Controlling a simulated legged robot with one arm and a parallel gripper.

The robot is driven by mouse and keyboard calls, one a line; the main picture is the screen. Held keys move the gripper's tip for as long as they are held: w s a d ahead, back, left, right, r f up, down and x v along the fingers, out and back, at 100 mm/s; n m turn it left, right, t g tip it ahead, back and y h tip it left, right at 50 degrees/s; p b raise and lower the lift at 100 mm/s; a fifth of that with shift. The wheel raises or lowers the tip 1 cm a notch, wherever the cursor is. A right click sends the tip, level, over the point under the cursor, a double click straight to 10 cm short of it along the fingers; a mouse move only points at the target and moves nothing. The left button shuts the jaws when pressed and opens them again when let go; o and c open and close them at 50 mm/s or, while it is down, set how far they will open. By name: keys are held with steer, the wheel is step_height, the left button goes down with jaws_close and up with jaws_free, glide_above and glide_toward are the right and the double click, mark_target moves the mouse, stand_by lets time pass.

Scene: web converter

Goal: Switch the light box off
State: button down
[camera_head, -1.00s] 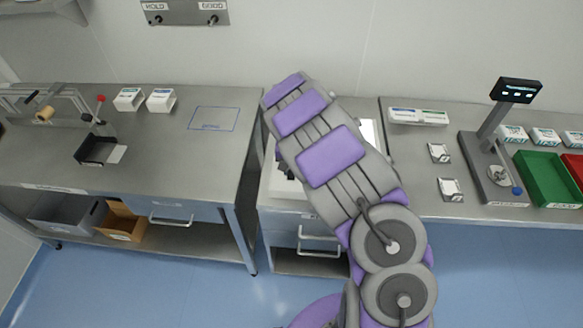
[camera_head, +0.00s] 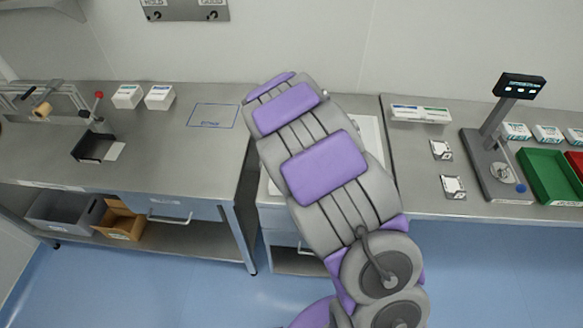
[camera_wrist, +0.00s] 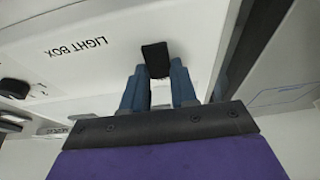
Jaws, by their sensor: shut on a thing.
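The light box (camera_wrist: 75,30) fills the upper part of the wrist view as a white panel with the printed words "LIGHT BOX" upside down. A black switch (camera_wrist: 155,57) sticks out from this panel. My gripper (camera_wrist: 158,72) has its two blue-grey fingers on either side of the switch and is shut on it. In the head view, a white strip of the light box (camera_head: 371,135) shows to the right of my arm. My arm hides the rest of it, along with the switch and my gripper.
A steel bench (camera_head: 165,150) stands left of my arm. The right bench holds a scale (camera_head: 490,155) and a green tray (camera_head: 548,177). Blue floor (camera_head: 180,290) is open in front of the left bench.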

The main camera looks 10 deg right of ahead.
steer(key=shift+s+f+t+b, duration=0.1)
steer(key=shift+s+t+b, duration=0.2)
steer(key=shift+t, duration=0.4)
steer(key=shift+w, duration=0.1)
steer(key=c, duration=0.9)
jaws_free()
steer(key=shift+a, duration=0.1)
steer(key=shift+a+r, duration=0.1)
steer(key=shift+r, duration=0.55)
steer(key=v, duration=0.5)
steer(key=p+v, duration=0.1)
steer(key=v, duration=0.4)
steer(key=p+v, duration=0.1)
steer(key=v, duration=0.5)
steer(key=shift+a, duration=0.4)
